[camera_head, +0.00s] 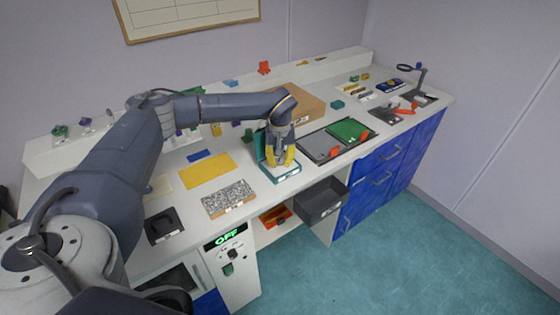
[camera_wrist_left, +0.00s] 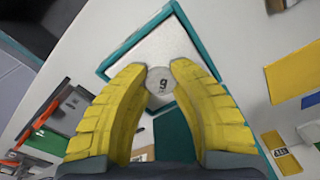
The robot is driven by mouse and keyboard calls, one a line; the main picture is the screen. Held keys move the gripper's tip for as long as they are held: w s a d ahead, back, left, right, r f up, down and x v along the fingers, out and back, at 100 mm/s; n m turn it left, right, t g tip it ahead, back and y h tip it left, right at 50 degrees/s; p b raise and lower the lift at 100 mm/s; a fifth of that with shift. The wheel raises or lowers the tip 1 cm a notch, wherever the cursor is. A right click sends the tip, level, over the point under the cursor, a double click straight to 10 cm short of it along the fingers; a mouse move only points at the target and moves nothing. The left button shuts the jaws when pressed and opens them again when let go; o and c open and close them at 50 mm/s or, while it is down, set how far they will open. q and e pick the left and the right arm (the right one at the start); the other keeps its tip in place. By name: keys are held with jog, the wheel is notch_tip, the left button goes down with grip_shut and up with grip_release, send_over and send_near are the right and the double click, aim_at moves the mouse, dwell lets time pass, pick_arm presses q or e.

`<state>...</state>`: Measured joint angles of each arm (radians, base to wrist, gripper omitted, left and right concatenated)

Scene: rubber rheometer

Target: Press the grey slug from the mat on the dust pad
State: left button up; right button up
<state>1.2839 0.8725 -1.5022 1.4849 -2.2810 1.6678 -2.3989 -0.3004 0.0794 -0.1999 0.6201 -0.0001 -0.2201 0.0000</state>
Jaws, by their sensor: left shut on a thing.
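My left gripper (camera_head: 281,163) points down over a teal-framed tray (camera_head: 283,178), which I take to be the dust pad. In the left wrist view the tray shows as a pale speckled square in a teal rim (camera_wrist_left: 138,36). The yellow fingers of the gripper (camera_wrist_left: 159,70) are shut on a round pale grey slug (camera_wrist_left: 160,82) with a dark mark like a 9. The slug is in front of the pale square; whether it touches cannot be told. In the head view the fingers hide the slug. A yellow mat (camera_head: 206,171) lies left of the tray, bare. My right gripper is out of view.
A speckled block (camera_head: 229,198) stands in front of the yellow mat. A cardboard box (camera_head: 298,104) is behind the tray. Right of it lie a grey panel (camera_head: 320,147) and a green panel (camera_head: 347,131). A grey bin (camera_head: 321,203) hangs below the bench edge.

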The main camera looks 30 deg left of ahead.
pick_arm(q)
jog(key=shift+r, duration=0.1)
jog(key=shift+r, duration=3.4)
